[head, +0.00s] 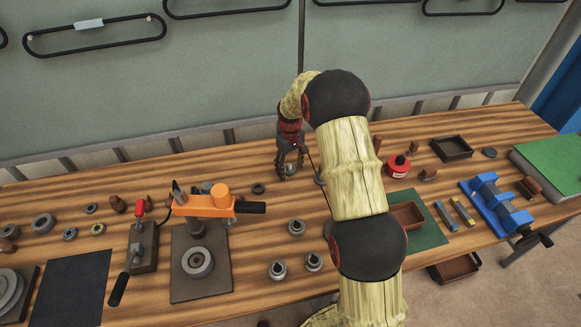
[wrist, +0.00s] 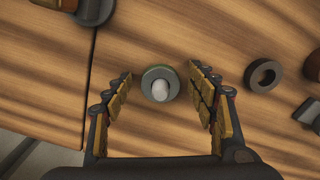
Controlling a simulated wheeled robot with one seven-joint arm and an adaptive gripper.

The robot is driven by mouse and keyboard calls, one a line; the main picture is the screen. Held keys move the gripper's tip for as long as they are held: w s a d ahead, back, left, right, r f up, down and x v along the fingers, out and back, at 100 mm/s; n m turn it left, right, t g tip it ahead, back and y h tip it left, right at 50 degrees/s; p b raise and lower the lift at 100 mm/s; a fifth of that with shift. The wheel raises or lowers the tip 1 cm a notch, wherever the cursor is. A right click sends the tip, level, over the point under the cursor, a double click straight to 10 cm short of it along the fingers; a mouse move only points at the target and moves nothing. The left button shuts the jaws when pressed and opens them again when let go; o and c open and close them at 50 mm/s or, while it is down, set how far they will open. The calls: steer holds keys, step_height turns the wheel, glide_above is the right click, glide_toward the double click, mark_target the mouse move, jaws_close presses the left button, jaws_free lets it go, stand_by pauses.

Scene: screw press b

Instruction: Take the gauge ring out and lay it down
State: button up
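My gripper (head: 289,166) is over the back middle of the bench, open, its fingers pointing down. In the wrist view my gripper (wrist: 160,88) has its two padded fingers apart, one on each side of a round piece (wrist: 160,72) with a dark green-grey rim and a pale rounded centre. A gap shows on both sides of it. I cannot tell whether this piece is the gauge ring. A dark ring (wrist: 264,76) lies to the right of the fingers. In the head view, an orange-armed press (head: 203,205) stands left of my gripper, with a grey ring-shaped part (head: 198,262) on its plate.
Several grey round parts (head: 297,228) stand near the front middle. A lever tool (head: 142,247) and a black mat (head: 72,290) are at the left. My arm hides part of the bench.

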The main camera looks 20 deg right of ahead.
steer(key=shift+c, duration=1.2)
steer(key=c, duration=1.1)
